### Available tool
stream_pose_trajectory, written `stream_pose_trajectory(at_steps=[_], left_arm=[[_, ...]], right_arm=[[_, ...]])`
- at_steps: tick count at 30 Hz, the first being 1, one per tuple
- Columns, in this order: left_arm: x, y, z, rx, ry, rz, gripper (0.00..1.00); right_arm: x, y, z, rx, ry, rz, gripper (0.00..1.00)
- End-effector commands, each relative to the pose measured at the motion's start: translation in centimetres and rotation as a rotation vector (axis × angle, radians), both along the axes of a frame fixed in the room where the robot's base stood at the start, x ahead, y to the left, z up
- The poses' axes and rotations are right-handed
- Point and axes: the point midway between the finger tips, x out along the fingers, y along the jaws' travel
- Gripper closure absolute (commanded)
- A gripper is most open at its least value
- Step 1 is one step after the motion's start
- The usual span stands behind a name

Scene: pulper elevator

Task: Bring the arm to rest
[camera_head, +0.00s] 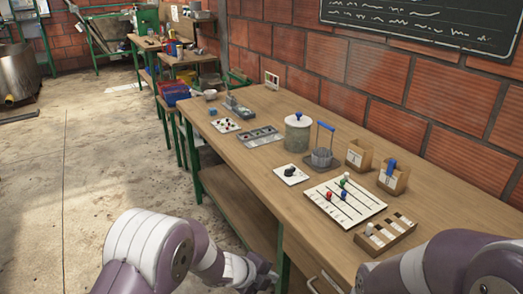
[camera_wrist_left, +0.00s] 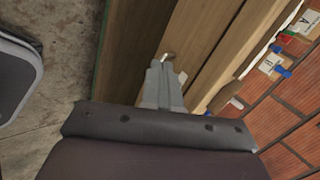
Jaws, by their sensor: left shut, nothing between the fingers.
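My left arm comes in from the lower left of the head view, bent, with white and mauve links. Its gripper (camera_head: 264,277) hangs low in front of the wooden workbench (camera_head: 235,170), near a green leg. In the left wrist view the two grey fingers (camera_wrist_left: 160,68) are together with nothing between them. Behind them show the bench's wooden boards. I cannot tell the exact gap between the fingertips and the bench. My right arm shows at the lower right of the head view; its gripper is out of the picture.
On the bench stand a white board with coloured pegs (camera_head: 324,208), a slotted wooden tray (camera_head: 402,225), a lidded canister (camera_head: 298,136), a blue-handled container (camera_head: 322,158) and cardboard holders (camera_head: 358,155). A brick wall (camera_head: 300,50) rises behind. Open concrete floor (camera_head: 75,175) lies left.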

Motion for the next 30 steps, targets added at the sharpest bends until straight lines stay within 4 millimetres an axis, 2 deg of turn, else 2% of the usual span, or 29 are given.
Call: stream_pose_trajectory(at_steps=[1, 2, 3, 5, 6, 9, 13, 14, 15, 16, 17, 21, 24, 26, 30], left_arm=[[-0.7, 2.2, -1.4, 0.016, 0.115, 0.199, 1.0], [-1.2, 4.2, -1.6, 0.02, 0.197, 0.38, 1.0], [-2.2, 7.2, -1.4, 0.017, 0.295, 0.627, 1.0], [-4.5, 11.4, -0.7, -0.002, 0.426, 0.98, 1.0], [-6.4, 13.6, 0.0, -0.019, 0.5, 1.185, 1.0], [-11.7, 17.5, 1.8, -0.077, 0.664, 1.626, 1.0], [-18.9, 20.0, 4.9, -0.201, 0.863, 2.086, 1.0], [-20.0, 20.4, 6.0, -0.268, 0.894, 2.157, 1.0], [-19.0, 21.7, 8.0, -0.398, 0.855, 2.186, 1.0], [-19.1, 21.6, 10.8, -0.372, 0.863, 2.184, 1.0], [-19.2, 21.5, 12.3, -0.361, 0.866, 2.18, 1.0], [-19.2, 21.4, 17.1, -0.355, 0.865, 2.176, 1.0], [-19.2, 21.4, 19.7, -0.354, 0.864, 2.174, 1.0], [-19.2, 21.4, 20.7, -0.353, 0.864, 2.173, 1.0], [-19.2, 21.4, 21.1, -0.352, 0.864, 2.172, 1.0]], right_arm=[[0.0, 0.0, 0.0, 0.0, 0.0, 0.0, 0.57], [0.0, 0.0, 0.0, 0.0, 0.0, 0.0, 0.57], [0.0, 0.0, 0.0, 0.0, 0.0, 0.0, 0.57], [0.0, 0.0, 0.0, 0.0, 0.0, 0.0, 0.57], [0.0, 0.0, 0.0, 0.0, 0.0, 0.0, 0.57], [0.0, 0.0, 0.0, 0.0, 0.0, 0.0, 0.57], [0.0, 0.0, 0.0, 0.0, 0.0, 0.0, 0.57], [0.0, 0.0, 0.0, 0.0, 0.0, 0.0, 0.57], [0.0, 0.0, 0.0, 0.0, 0.0, 0.0, 0.57], [-0.1, 0.0, 3.2, 0.0, 0.003, 0.0, 0.57], [-0.1, 0.0, 5.0, 0.0, 0.002, 0.0, 0.57], [0.0, 0.0, 10.0, 0.0, -0.001, 0.0, 0.57], [0.0, 0.0, 12.5, 0.0, -0.001, 0.0, 0.57], [0.0, 0.0, 13.5, 0.0, 0.0, 0.0, 0.57], [0.0, 0.0, 13.9, 0.0, 0.0, 0.0, 0.57]])
